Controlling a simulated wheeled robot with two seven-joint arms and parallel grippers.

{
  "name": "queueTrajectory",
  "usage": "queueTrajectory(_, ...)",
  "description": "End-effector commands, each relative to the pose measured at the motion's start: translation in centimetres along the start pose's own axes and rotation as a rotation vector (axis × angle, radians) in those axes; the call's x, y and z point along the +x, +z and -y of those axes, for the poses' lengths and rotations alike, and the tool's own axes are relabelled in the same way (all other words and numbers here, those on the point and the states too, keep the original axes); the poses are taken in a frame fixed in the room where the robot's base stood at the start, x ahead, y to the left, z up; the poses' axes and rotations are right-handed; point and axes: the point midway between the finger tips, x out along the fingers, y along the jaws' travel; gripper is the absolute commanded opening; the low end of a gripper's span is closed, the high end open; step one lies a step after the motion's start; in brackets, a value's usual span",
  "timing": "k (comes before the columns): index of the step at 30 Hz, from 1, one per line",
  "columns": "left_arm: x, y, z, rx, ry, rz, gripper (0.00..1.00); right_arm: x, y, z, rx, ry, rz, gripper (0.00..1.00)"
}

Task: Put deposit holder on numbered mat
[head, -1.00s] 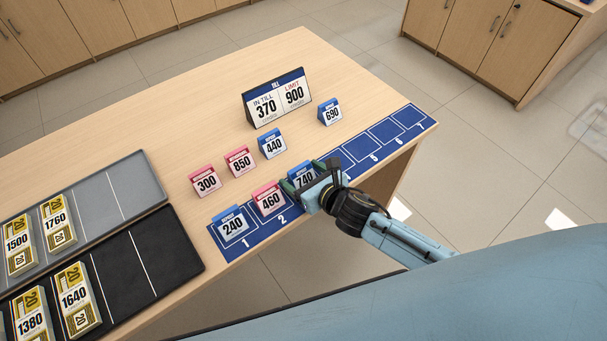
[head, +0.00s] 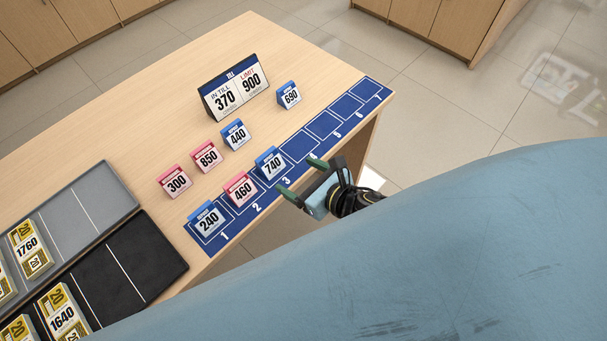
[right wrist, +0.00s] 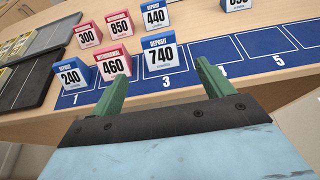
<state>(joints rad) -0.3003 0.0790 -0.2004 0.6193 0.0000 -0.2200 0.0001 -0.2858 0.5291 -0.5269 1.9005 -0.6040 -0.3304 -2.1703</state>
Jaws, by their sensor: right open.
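The blue numbered mat (head: 298,147) runs along the counter's near right edge. Blue deposit holder 240 (head: 208,220) stands on space 1, pink withdrawal holder 460 (head: 242,189) on space 2, and blue deposit holder 740 (head: 271,164) on space 3. Blue deposit holders 440 (head: 237,135) and 690 (head: 289,95) stand on the bare counter behind the mat. My right gripper (head: 302,178) is open and empty, beside the mat's near edge by space 3. In the right wrist view, holder 740 (right wrist: 160,56) stands beyond its parted fingers (right wrist: 162,80). My left gripper is not in view.
Pink holders 300 (head: 173,181) and 850 (head: 206,156) stand left of 440. A till sign (head: 234,88) reading 370 and 900 stands at the back. Grey (head: 84,217) and black (head: 128,260) trays with banknote bundles lie at left. Mat spaces 4 to 7 are empty.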

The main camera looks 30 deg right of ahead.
Motion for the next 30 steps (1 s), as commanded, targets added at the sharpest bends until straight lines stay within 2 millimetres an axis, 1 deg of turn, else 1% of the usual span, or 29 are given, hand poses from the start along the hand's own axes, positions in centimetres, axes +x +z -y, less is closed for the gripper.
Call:
queueTrajectory(1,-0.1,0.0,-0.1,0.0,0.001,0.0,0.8,-0.5,0.0,0.0,0.001,0.0,-0.001,0.8)
queueTrajectory(3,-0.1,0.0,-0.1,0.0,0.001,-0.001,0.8,-0.8,0.0,0.0,0.001,0.0,0.0,0.8)
queueTrajectory(11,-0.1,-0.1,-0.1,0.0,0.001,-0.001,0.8,-0.9,0.0,0.0,0.002,-0.001,0.0,0.8)
queueTrajectory(14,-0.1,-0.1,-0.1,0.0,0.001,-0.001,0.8,-0.7,-0.9,0.4,0.052,-0.012,-0.019,0.8)
queueTrajectory(16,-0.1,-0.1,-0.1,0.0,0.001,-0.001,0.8,-0.3,-2.8,1.1,0.155,-0.036,-0.055,0.8)
queueTrajectory(17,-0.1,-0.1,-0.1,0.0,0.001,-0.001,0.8,-0.1,-3.9,1.6,0.219,-0.052,-0.076,0.8)
queueTrajectory(20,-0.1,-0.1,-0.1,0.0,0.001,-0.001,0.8,0.4,-8.8,3.2,0.491,-0.13,-0.154,0.8)
queueTrajectory(21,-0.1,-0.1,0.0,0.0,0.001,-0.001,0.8,0.4,-11.0,3.8,0.62,-0.172,-0.185,0.8)
queueTrajectory(23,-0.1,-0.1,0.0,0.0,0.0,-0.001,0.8,0.2,-14.4,4.5,0.822,-0.244,-0.226,0.8)
queueTrajectory(24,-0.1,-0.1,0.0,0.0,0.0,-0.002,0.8,-0.2,-16.9,5.0,0.963,-0.301,-0.25,0.8)
queueTrajectory(26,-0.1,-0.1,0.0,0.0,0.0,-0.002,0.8,-1.0,-20.7,5.4,1.186,-0.4,-0.279,0.8)
queueTrajectory(27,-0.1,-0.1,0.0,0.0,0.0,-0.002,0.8,-1.7,-23.2,5.5,1.337,-0.473,-0.291,0.8)
queueTrajectory(29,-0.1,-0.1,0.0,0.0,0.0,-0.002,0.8,-3.0,-26.9,5.4,1.559,-0.591,-0.298,0.8)
queueTrajectory(30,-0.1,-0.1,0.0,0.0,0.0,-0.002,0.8,-4.1,-29.3,5.1,1.705,-0.678,-0.294,0.8)
